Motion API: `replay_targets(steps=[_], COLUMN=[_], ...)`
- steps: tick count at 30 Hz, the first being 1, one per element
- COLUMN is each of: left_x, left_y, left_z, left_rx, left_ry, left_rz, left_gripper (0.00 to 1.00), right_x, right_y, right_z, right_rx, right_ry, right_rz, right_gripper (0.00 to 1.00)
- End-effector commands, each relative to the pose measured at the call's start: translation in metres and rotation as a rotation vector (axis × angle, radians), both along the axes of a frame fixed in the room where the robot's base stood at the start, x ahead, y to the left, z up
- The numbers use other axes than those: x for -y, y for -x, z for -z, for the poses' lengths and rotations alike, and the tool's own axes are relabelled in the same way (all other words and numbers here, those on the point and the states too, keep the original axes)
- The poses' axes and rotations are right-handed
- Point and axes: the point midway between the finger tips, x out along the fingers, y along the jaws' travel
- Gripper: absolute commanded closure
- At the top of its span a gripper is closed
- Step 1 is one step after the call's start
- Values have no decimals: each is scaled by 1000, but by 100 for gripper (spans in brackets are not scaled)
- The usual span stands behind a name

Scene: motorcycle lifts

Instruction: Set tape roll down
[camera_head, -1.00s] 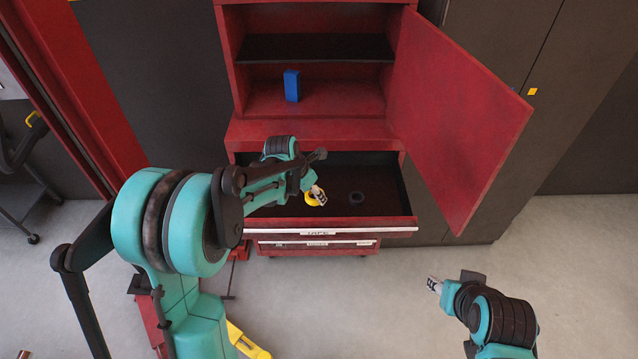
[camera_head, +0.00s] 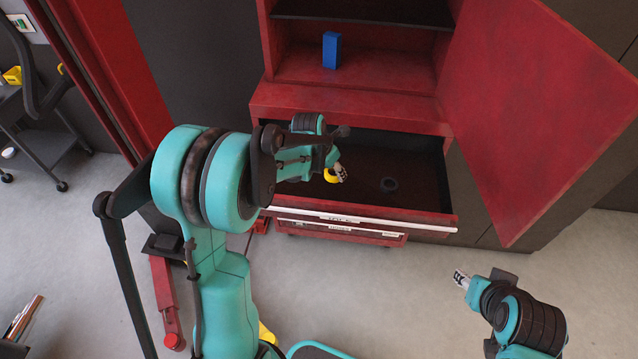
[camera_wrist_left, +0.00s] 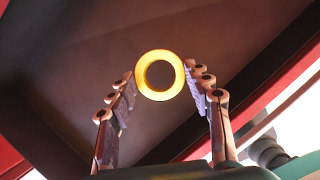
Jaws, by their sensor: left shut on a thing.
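A yellow tape roll (camera_head: 330,176) is held by my left gripper (camera_head: 338,173) over the left part of an open drawer (camera_head: 425,200) in a red cabinet. In the left wrist view the yellow roll (camera_wrist_left: 142,77) shows as a ring between the fingertips of my left gripper (camera_wrist_left: 160,88), with the dark drawer floor behind it. I cannot tell how high it is above the floor.
The red cabinet door (camera_head: 540,110) stands open at the right. A blue box (camera_head: 331,50) stands on the shelf above the drawer. A lower drawer (camera_head: 340,231) also shows a white-edged front. A dark cart (camera_head: 45,130) is at the far left.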

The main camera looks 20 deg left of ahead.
Motion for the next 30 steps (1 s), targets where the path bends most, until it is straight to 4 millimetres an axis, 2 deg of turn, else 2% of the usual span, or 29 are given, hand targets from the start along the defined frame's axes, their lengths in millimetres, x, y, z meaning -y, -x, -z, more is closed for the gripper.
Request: replay_targets(steps=[1, 4, 10, 14, 22, 30], left_x=[-14, -35, -61, -64, -64, -64], left_y=[4, 11, 20, 21, 21, 21], left_z=[11, 24, 40, 45, 81, 81], left_rx=[0, -2, -1, 0, 0, 0], left_ry=[1, 2, 2, 1, 1, 1], left_rz=[-5, -6, -1, 1, 1, 1], left_gripper=[78, 78, 78, 78, 78, 78], right_x=[0, 0, 0, 0, 0, 0], right_y=[0, 0, 0, 0, 0, 0], right_z=[6, 12, 17, 19, 33, 32], right_rx=[0, 0, 0, 0, 0, 0], right_ry=[0, 0, 0, 0, 0, 0], right_rz=[0, 0, 0, 0, 0, 0], right_gripper=[60, 60, 60, 60, 60, 60])
